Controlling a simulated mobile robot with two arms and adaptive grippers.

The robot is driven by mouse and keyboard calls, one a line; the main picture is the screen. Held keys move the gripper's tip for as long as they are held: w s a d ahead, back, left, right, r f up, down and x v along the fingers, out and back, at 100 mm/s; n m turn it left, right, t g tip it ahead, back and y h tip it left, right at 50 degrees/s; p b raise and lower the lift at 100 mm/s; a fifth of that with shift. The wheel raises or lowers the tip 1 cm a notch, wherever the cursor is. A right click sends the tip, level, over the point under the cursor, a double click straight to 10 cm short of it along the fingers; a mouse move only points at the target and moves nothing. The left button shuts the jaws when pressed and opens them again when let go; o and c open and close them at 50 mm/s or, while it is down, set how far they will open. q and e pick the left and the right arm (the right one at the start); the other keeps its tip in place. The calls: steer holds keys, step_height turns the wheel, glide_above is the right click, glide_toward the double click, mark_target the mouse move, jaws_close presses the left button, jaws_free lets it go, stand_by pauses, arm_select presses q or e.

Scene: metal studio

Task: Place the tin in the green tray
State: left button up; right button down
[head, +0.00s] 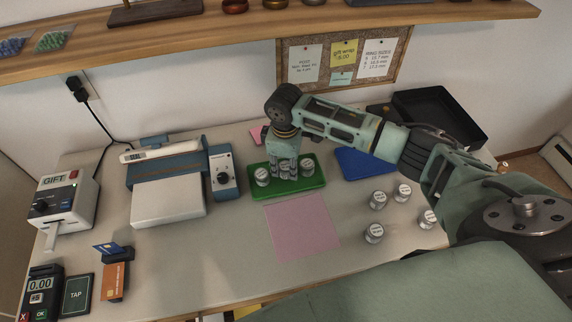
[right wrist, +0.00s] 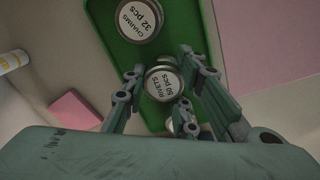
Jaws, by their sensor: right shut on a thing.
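The green tray (head: 304,184) lies on the table, left of the blue tray. My right gripper (head: 285,173) points down over its middle and is shut on a small round tin labelled rivets (right wrist: 164,84). In the head view the fingers mostly hide this tin, and I cannot tell whether it touches the tray floor. A charms tin (head: 262,176) stands at the tray's left, and it also shows in the right wrist view (right wrist: 138,18). Another tin (head: 306,167) stands at the tray's right, partly hidden by a finger in the wrist view. My left gripper is not in view.
Several loose tins (head: 378,200) stand on the table at right, below the blue tray (head: 362,163). A pink sheet (head: 302,228) lies in front of the green tray. A blue and white scale device (head: 224,172) stands close on its left. A black tray (head: 440,112) is behind my arm.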

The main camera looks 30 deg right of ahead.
mark_target(285, 166)
steer(key=shift+f, duration=0.5)
steer(key=c, duration=1.4)
jaws_free()
steer(key=shift+f, duration=0.1)
step_height(285, 166, up, 12)
steer(key=shift+s+a+b, duration=0.2)
steer(key=shift+b, duration=0.25)
